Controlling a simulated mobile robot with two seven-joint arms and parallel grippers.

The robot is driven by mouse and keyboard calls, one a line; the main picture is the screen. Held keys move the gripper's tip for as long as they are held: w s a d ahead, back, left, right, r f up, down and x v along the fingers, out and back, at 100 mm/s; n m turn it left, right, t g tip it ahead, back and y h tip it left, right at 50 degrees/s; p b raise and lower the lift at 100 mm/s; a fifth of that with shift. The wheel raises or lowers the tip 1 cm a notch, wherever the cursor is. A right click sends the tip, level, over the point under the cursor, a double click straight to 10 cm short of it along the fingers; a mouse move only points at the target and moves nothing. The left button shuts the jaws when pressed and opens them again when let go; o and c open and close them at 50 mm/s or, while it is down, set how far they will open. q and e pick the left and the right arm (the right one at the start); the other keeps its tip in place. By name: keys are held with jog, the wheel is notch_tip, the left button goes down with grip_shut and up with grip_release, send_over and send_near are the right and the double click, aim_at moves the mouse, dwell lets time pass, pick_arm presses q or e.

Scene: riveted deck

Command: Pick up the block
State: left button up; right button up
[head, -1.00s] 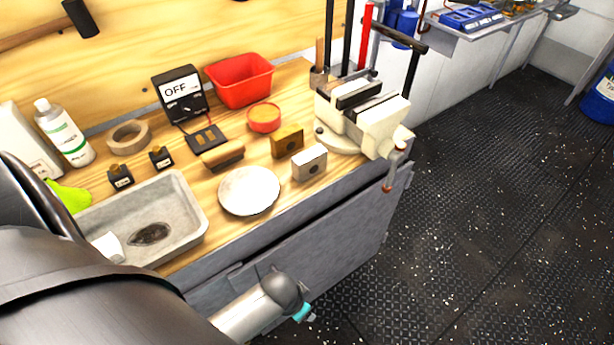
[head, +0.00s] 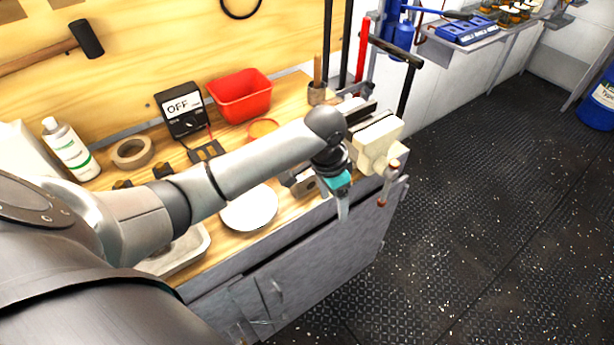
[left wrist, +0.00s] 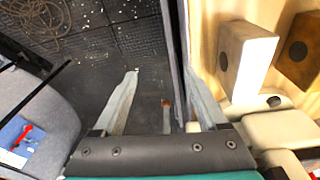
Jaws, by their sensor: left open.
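A pale grey block (head: 306,187) with a dark round spot stands on the bench near the vise, partly hidden by my left arm in the head view. In the left wrist view the block (left wrist: 245,65) stands right of the fingers, close to the bench edge, with a brown block (left wrist: 301,50) beside it. My arm seems to cover the brown block in the head view. My left gripper (head: 342,206) is open and empty, its fingers pointing down just beyond the bench's front edge. In the left wrist view the gripper (left wrist: 163,76) is apart from both blocks.
The cream vise (head: 376,150) with its hanging handle stands close to the right of my gripper. A white plate (head: 256,211), red bin (head: 242,95), OFF meter (head: 181,110) and tape roll (head: 132,152) are on the bench. The dark floor (head: 470,200) is free.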

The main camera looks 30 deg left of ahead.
pick_arm(q)
notch_tip(320, 180, up, 14)
jog(key=n+g+y, duration=0.1)
send_over(307, 171)
jog(key=f, duration=0.6)
jog(key=f+b, duration=0.1)
jog(key=f, duration=0.2)
jog(key=shift+a+f, duration=0.25)
jog(key=shift+a, duration=0.1)
jog(key=f, duration=0.2)
jog(key=f+b, duration=0.1)
jog(key=f, duration=0.2)
jog(key=shift+d+f, duration=0.3)
jog(key=shift+d, duration=0.05)
jog(key=shift+r, duration=0.1)
grip_shut()
